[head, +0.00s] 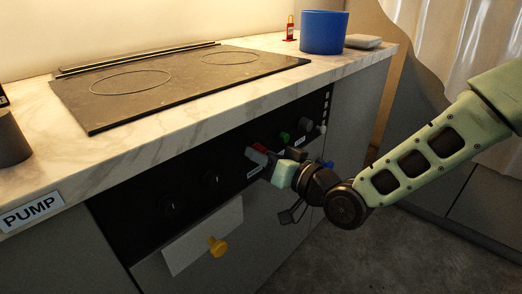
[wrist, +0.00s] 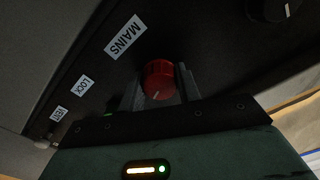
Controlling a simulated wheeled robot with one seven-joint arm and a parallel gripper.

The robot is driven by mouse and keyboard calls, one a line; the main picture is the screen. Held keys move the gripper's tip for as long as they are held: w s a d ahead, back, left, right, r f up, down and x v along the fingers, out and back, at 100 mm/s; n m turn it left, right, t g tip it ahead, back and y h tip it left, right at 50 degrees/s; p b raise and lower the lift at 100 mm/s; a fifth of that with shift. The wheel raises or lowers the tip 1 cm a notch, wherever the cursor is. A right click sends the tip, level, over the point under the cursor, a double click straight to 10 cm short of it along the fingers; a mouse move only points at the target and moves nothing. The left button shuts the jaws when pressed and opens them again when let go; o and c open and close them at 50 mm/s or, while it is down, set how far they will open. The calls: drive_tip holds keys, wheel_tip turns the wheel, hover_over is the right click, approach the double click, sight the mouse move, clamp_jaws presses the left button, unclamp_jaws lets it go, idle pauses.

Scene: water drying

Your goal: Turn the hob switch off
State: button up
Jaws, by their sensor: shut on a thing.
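The red knob (wrist: 159,78) has a white pointer line and sits on the dark panel beside the MAINS label (wrist: 125,37). My gripper (wrist: 160,92) is shut on it, one grey finger on each side. In the head view, part of the red knob (head: 259,148) shows at my gripper (head: 263,160), which reaches in from the right. The fingers hide much of it there. The hob (head: 180,80), a dark plate with two rings, lies on the counter above the panel. No label reading hob is legible.
A green knob (head: 284,137) and a grey knob (head: 306,124) sit right of my gripper. Black knobs (head: 211,179) are on its left. A pale board with a yellow knob (head: 217,246) is below. A blue pot (head: 324,32) stands on the marble counter (head: 225,103).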

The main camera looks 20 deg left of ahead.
drive_tip(key=m+p, duration=0.1)
drive_tip(key=m, duration=0.3)
drive_tip(key=shift+m, duration=0.3)
drive_tip(key=shift+f, duration=0.1)
idle(0.4)
drive_tip(key=o, duration=1)
drive_tip(key=shift+c, duration=0.2)
drive_tip(key=shift+d, duration=0.1)
drive_tip(key=p+v, duration=0.1)
drive_tip(key=v, duration=1.6)
drive_tip(key=shift+p, duration=0.4)
drive_tip(key=shift+s+d, duration=0.1)
drive_tip(key=shift+s, duration=0.05)
